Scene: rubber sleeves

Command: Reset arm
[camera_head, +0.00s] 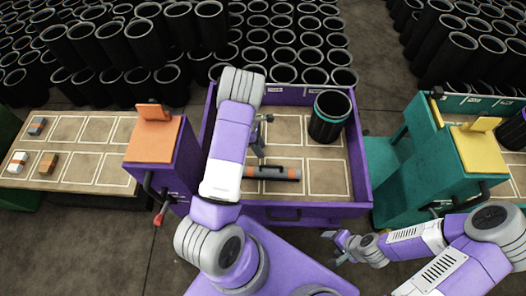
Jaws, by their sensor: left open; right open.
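My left arm reaches over the purple cart (352,180), and its gripper (260,135) is open above the tray floor, partly hidden by my forearm. A short grey and black cylinder with orange bands (284,173) lies on the tray just below that gripper, seemingly apart from it. A black rubber sleeve with a teal band (329,122) stands upright in the cart's back right cell. My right gripper (338,245) is open and empty in front of the cart's right front corner, low over the floor.
Many black sleeves (285,55) stand packed behind the cart. An orange-topped purple post (155,140) is at its left, and a teal cart with a yellow top (478,150) at its right. A marked table (90,150) with several small boxes is far left.

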